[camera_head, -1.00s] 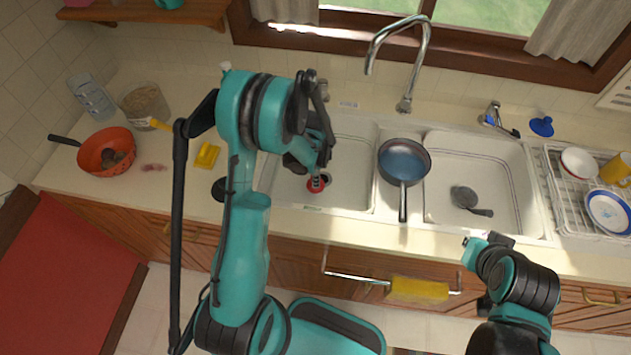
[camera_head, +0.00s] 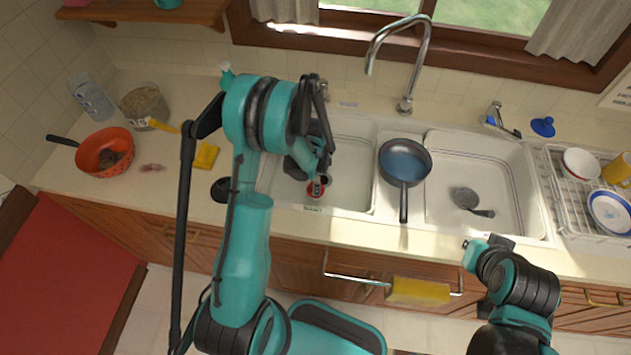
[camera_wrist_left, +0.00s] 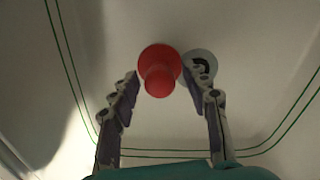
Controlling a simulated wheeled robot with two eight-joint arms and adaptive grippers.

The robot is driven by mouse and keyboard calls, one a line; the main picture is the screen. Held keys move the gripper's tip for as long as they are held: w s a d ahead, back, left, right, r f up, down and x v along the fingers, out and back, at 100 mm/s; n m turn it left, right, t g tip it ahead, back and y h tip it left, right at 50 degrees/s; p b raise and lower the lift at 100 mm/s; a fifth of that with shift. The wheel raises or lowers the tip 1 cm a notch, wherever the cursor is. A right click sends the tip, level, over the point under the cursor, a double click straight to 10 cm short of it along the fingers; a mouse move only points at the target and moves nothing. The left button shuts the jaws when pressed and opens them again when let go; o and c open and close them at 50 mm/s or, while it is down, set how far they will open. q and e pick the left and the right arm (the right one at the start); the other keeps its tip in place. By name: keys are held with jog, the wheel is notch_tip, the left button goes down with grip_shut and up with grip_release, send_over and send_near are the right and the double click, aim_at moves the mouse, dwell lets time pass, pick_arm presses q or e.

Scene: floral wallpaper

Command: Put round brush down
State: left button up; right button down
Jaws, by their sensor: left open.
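A red round object with a knob-like handle (camera_wrist_left: 160,70) shows in the left wrist view. It may be the round brush, but I see no bristles. It lies in the left sink basin (camera_head: 350,180), where it also shows as a small red spot in the head view (camera_head: 315,192). My left gripper (camera_head: 319,178) is low in that basin, over the red object. In the left wrist view its fingers are apart, with the red object between and just beyond the tips. My right gripper (camera_head: 476,249) is near the counter's front edge; its fingers are unclear.
A grey drain (camera_wrist_left: 199,66) lies beside the red object. A dark pan (camera_head: 404,162) rests on the divider between the basins. A strainer (camera_head: 467,199) lies in the right basin. An orange colander (camera_head: 104,152) and a yellow sponge (camera_head: 206,156) are on the left counter.

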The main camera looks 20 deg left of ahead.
pick_arm(q)
notch_tip(320, 180, up, 18)
jog(key=s+d+n+t+p, duration=0.1)
jog(key=s+n+p, duration=0.1)
jog(key=p, duration=0.1)
jog(key=s+d+r+n+t, duration=0.3)
jog(key=s+r+n, duration=0.2)
jog(key=s, duration=0.2)
jog(key=s+d+r+n+t, duration=0.3)
jog(key=s+r+n, duration=0.2)
jog(key=s+r, duration=0.1)
jog(key=shift+s+r, duration=0.25)
jog(key=shift+s, duration=0.25)
